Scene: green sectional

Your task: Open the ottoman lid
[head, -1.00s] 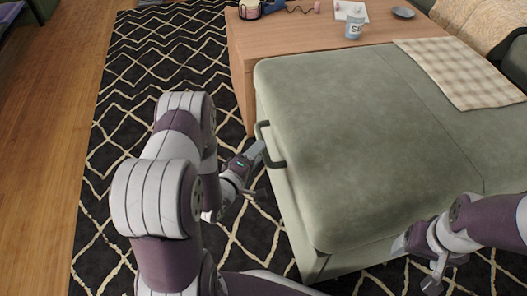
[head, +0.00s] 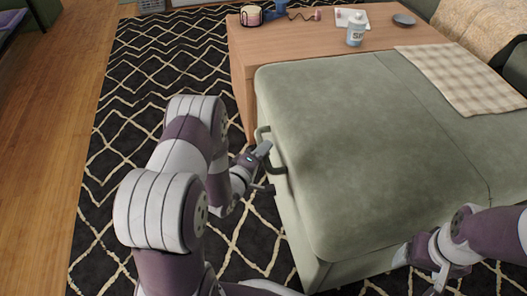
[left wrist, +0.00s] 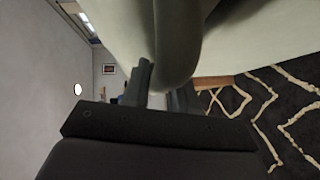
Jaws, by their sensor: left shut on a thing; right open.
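The green ottoman (head: 350,150) fills the middle right of the head view, its padded lid lying flat and closed as far as I can see. A dark loop handle (head: 279,170) sticks out from its left side. My left gripper (head: 266,160) is at this handle, shut on it. In the left wrist view the handle (left wrist: 178,45) runs as a thick dark bar between the fingers (left wrist: 160,92), with the pale ottoman side behind it. My right gripper (head: 425,280) is open and empty by the ottoman's near right edge, partly cut off by the frame.
A wooden table (head: 300,42) stands behind the ottoman with a cup (head: 355,36), a pink-banded container (head: 250,16) and a small dish (head: 404,20). A checkered cloth (head: 460,75) lies on the green seat at right. Patterned rug (head: 130,110) covers the floor at left.

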